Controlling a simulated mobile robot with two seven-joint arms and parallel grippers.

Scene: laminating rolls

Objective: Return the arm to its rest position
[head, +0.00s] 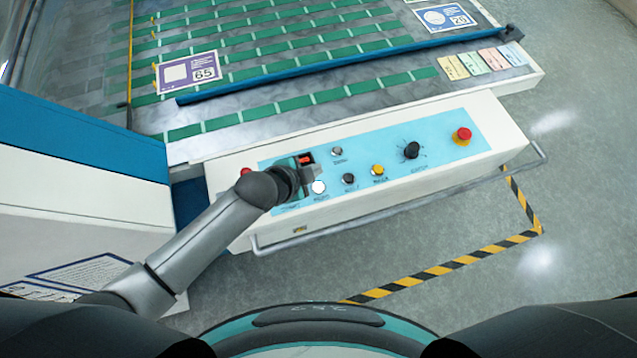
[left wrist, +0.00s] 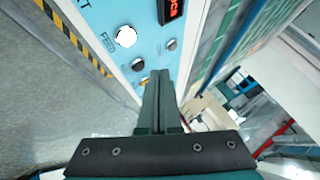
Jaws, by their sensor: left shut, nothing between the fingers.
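My left arm (head: 205,240) reaches in from the left to the machine's control panel (head: 440,158). My left gripper (head: 310,175) is over the left part of the panel, by the small red display and the white button (head: 319,187). In the left wrist view the left gripper (left wrist: 160,75) is shut and empty, its fingers side by side. The white button (left wrist: 126,37) and the display (left wrist: 171,10) show beyond the fingertips. I cannot tell whether the fingers touch the panel. My right gripper is not in view.
A metal rail (head: 400,207) runs along the panel's front. A red emergency button (head: 463,135) sits at its right, with a black knob (head: 411,150) beside it. A blue bar (head: 340,70) crosses the machine bed behind. Open floor with striped tape (head: 455,264) lies in front.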

